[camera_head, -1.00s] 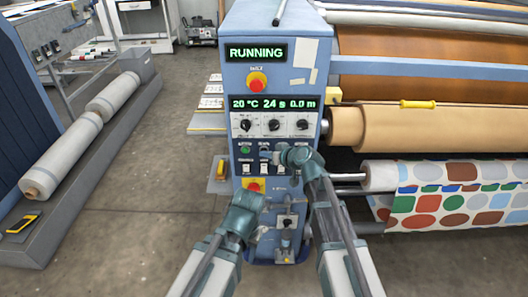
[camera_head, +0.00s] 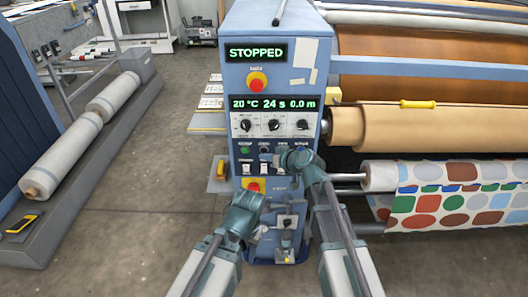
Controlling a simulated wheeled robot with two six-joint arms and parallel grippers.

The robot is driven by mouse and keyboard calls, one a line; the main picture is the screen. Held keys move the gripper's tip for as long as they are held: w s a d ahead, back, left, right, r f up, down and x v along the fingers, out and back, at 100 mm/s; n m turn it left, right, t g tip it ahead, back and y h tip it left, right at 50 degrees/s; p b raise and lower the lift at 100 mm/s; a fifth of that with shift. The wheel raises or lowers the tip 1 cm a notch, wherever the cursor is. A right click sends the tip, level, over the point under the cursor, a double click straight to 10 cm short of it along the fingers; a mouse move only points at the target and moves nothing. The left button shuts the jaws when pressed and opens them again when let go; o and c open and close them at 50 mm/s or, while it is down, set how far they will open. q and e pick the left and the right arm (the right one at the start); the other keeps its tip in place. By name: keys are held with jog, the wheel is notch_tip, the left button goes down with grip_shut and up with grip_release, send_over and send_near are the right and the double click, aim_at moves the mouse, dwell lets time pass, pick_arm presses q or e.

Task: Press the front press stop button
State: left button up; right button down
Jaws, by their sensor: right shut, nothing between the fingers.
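The blue press control cabinet (camera_head: 237,125) stands in the middle. Its upper display (camera_head: 255,53) reads STOPPED in green. A green button (camera_head: 245,150) and a dark round button (camera_head: 264,149) sit side by side below the knobs; the label text is too small to read, so I cannot tell for certain which is the stop button. My right gripper (camera_head: 267,158) is shut and empty, its tips just below the dark button.
Red mushroom buttons on yellow plates sit high (camera_head: 257,82) and low (camera_head: 253,186) on the cabinet. Fabric rolls, one with a dotted print (camera_head: 455,203), lie to the right. A long roll (camera_head: 65,157) lies at left. The floor between is clear.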

jog(key=s, duration=0.5)
dwell(0.5)
dwell(0.6)
jog(key=s+f+g+h, duration=0.3)
jog(key=s+f+g, duration=0.15)
jog(key=s, duration=0.45)
jog(key=s+f+g+h, duration=0.25)
jog(key=s+f, duration=0.35)
jog(key=s, duration=0.3)
jog(key=s+d+m+g+h, duration=0.1)
jog(key=s+d+g+h, duration=0.25)
jog(key=s+d, duration=0.3)
notch_tip(320, 180, up, 12)
jog(key=a+p, duration=0.1)
jog(key=p, duration=1.1)
jog(key=shift+p, duration=0.4)
